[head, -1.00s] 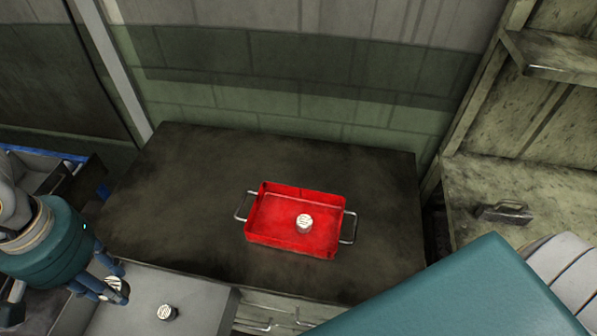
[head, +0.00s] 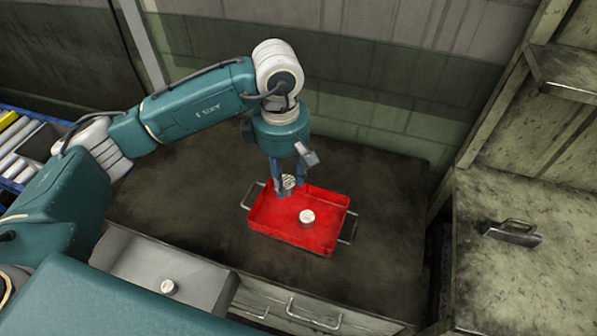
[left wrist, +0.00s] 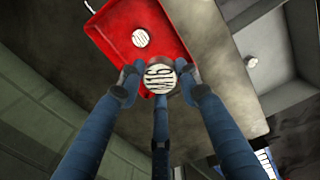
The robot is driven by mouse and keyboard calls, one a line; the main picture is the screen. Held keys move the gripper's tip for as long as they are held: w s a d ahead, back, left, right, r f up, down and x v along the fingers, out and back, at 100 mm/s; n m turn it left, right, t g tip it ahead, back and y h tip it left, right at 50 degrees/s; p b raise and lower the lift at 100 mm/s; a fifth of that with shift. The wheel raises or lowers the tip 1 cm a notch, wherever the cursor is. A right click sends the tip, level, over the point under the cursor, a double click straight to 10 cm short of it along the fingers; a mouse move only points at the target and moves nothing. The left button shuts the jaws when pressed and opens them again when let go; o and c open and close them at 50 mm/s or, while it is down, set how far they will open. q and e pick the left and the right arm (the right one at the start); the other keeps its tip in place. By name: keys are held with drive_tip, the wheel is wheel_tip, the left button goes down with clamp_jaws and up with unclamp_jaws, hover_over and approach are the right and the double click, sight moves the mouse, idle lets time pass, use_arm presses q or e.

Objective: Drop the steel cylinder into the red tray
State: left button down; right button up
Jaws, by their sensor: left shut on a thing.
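The red tray (head: 265,227) with metal side handles sits on the dark worktop; its floor also shows in the left wrist view (left wrist: 122,22). My left gripper (head: 286,189) is shut on a steel cylinder (head: 289,182) with a pale marked top. Another cylinder (head: 306,217) stands inside the tray. My right gripper does not show.
A third cylinder (head: 169,287) stands on the grey box-like surface (head: 140,262) at the front left. The dark worktop (head: 380,200) is clear around the tray. A wall rises behind. A bench with a metal handle (head: 513,232) stands at the right.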

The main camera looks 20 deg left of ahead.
use_arm(q)
drive_tip(key=n, duration=0.1)
drive_tip(key=w+f+n, duration=0.1)
drive_tip(key=n, duration=0.1)
drive_tip(key=w+n, duration=0.1)
drive_tip(key=shift+d+f+n, duration=0.15)
drive_tip(key=shift+f+n, duration=0.15)
wheel_tip(320, 180, down, 7)
drive_tip(key=n+b, duration=0.2)
drive_tip(key=shift+w, duration=0.45)
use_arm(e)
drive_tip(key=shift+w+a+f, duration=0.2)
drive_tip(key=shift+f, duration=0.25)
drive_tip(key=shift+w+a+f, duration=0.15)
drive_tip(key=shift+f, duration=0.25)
use_arm(q)
drive_tip(key=shift+d, duration=0.1)
drive_tip(key=c, duration=1.1)
unclamp_jaws()
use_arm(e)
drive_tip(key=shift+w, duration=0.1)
use_arm(q)
wheel_tip(320, 180, up, 12)
drive_tip(key=shift+r, duration=0.1)
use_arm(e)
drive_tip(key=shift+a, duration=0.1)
